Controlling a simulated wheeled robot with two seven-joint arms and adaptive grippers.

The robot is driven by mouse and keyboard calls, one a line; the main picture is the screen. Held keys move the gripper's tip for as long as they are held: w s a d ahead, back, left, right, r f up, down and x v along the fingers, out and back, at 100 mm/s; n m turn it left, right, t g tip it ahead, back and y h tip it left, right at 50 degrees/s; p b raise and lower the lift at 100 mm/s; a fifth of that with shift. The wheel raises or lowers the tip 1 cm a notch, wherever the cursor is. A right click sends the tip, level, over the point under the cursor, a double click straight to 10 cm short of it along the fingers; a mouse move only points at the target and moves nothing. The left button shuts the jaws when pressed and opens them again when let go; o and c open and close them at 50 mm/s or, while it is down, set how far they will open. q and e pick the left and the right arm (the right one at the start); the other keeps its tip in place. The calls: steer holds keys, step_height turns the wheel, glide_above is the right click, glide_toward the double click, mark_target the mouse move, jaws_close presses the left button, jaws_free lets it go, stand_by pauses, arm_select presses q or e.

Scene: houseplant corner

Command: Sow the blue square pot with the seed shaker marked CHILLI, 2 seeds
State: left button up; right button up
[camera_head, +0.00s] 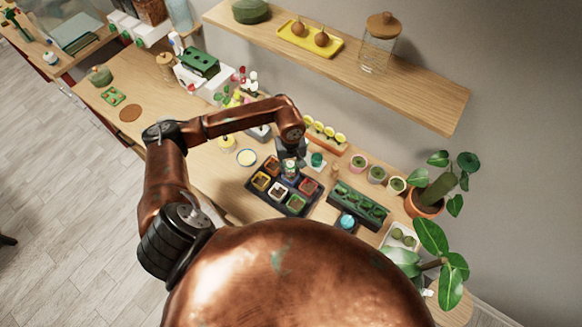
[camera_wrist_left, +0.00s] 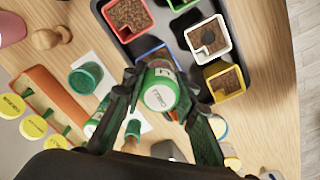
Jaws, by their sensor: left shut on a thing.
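My left gripper (camera_head: 291,152) is above the black seed tray (camera_head: 257,189). It is shut on a green seed shaker (camera_head: 290,169) with a white end. In the left wrist view the shaker (camera_wrist_left: 159,88) sits between the two fingers (camera_wrist_left: 160,76), and the small print on its white end looks like CHILLI. The blue square pot (camera_wrist_left: 150,51) shows only as a blue edge behind the shaker; the rest is hidden. I cannot tell whether the shaker is directly over it. No seeds are visible. My right gripper is not in view.
The tray also holds a red pot (camera_wrist_left: 128,15), a white pot (camera_wrist_left: 208,41) and a yellow pot (camera_wrist_left: 223,80), with soil. A dark green planter (camera_head: 357,205) stands right of the tray. A row of yellow-topped things (camera_head: 325,133) stands behind.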

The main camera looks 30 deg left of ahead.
mark_target(291, 164)
arm_select(q)
steer(key=shift+f, duration=0.2)
stand_by(0.8)
steer(key=shift+f+b, duration=0.1)
steer(key=shift+b, duration=0.5)
stand_by(0.6)
steer(key=shift+s, duration=0.1)
stand_by(0.4)
steer(key=shift+r+p, duration=0.7)
steer(key=shift+r, duration=1.45)
steer(key=shift+r+p, duration=0.35)
steer(key=shift+r, duration=1.1)
steer(key=shift+f, duration=0.1)
